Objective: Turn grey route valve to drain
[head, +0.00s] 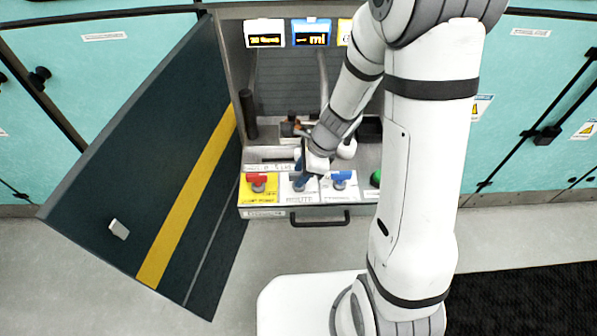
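The control panel (310,197) shows at the bottom of an open cabinet bay. A white panel section labelled what looks like "ROUTE" (300,198) lies between a yellow section and another white one. Which way the valve points is hidden.
A red valve (258,181) sits left of my gripper and a blue valve (341,179) right of it. A green knob (375,178) is partly behind my arm. An open dark door (150,170) stands left. A drawer handle (320,217) juts out below.

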